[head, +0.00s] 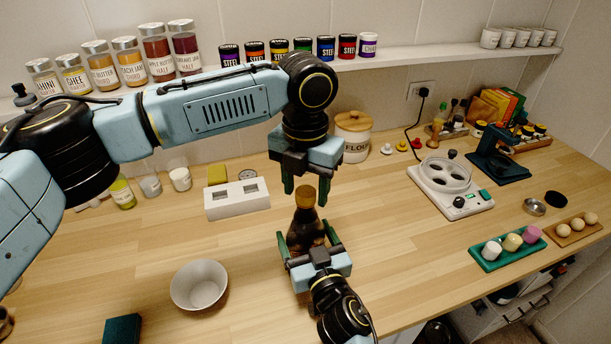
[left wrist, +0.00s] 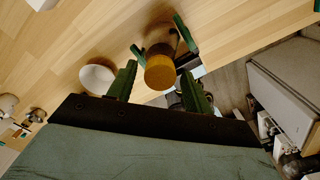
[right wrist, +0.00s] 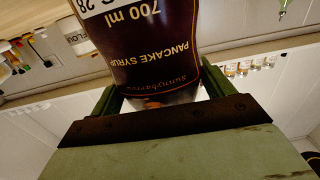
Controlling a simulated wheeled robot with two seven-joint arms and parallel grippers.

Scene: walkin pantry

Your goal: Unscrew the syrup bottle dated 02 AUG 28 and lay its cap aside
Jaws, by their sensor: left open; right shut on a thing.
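The dark syrup bottle (head: 304,222) stands upright near the counter's middle, its orange-brown cap (head: 305,196) on its neck. In the right wrist view the bottle (right wrist: 145,40) shows "PANCAKE SYRUP", "700 ml" and a cut-off white label ending in "28"; the full date is out of view. My right gripper (head: 308,238) is shut around the bottle's body from the front. My left gripper (head: 307,186) is open, pointing down just above the cap. In the left wrist view the cap (left wrist: 160,68) shows between and beyond the left fingers; I see no contact.
A white bowl (head: 199,286) stands left of the bottle, with a white two-slot block (head: 237,200) behind it. A flour jar (head: 352,137) and a white appliance (head: 450,188) stand at the back and right. Bare counter lies between the bottle and the green tray (head: 508,247).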

